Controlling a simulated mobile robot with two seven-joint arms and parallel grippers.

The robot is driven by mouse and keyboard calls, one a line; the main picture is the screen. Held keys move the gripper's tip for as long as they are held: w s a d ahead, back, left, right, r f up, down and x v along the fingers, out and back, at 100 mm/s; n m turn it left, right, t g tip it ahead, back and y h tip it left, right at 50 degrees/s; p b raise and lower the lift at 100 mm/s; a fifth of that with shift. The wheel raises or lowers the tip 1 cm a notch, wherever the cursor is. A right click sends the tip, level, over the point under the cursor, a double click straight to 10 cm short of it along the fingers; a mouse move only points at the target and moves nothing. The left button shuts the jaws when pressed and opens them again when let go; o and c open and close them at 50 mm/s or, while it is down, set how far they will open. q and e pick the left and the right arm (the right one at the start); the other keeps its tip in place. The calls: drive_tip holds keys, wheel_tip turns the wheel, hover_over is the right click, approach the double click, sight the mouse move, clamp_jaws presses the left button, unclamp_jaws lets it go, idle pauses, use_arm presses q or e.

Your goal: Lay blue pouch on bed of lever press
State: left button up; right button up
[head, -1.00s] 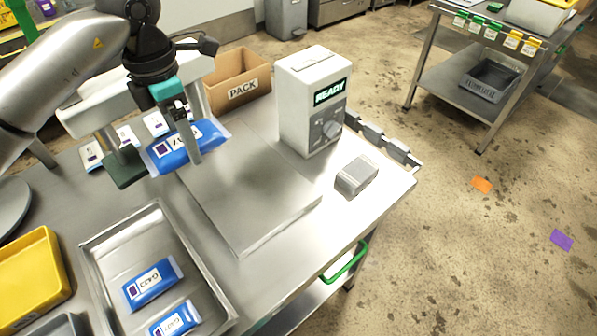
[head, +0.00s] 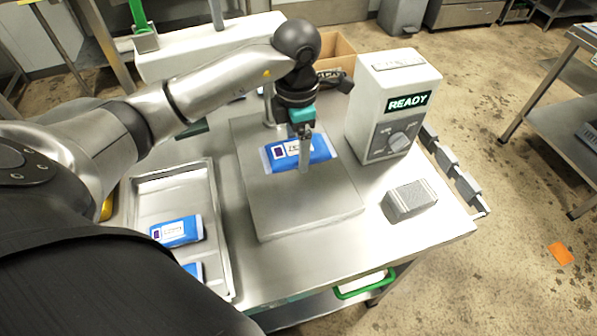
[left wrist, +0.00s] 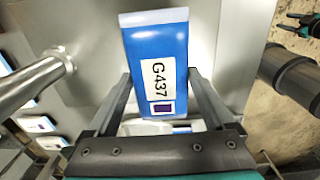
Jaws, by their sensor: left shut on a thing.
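My left gripper (head: 290,140) is shut on a blue pouch (head: 318,148) with a white label. The pouch lies level over the back half of a flat grey metal plate (head: 305,205), which looks like the press bed. I cannot tell whether the pouch touches the plate. In the left wrist view the same pouch (left wrist: 155,55) sits between the two fingers, its label reading G437. A white box (head: 385,105) with a READY display and dial stands right of the plate. A dark claw (left wrist: 303,25) in the left wrist view looks like my right gripper; its state is unclear.
A metal tray (head: 222,235) left of the plate holds more blue pouches (head: 177,231). A grey ribbed block (head: 408,202) lies near the table's right side. A cardboard box (head: 333,52) and a long white housing (head: 210,45) stand behind. The plate's front half is clear.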

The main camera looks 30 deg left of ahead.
sight(298, 181)
use_arm(q)
wheel_tip(298, 181, down, 8)
drive_tip(key=shift+f+b, duration=0.25)
drive_tip(key=shift+b, duration=0.05)
drive_tip(key=shift+f, duration=0.15)
drive_tip(key=o, duration=1.2)
drive_tip(key=shift+o, duration=0.2)
wheel_tip(298, 181, up, 12)
drive_tip(key=shift+r+p, duration=0.2)
drive_tip(key=shift+p, duration=0.2)
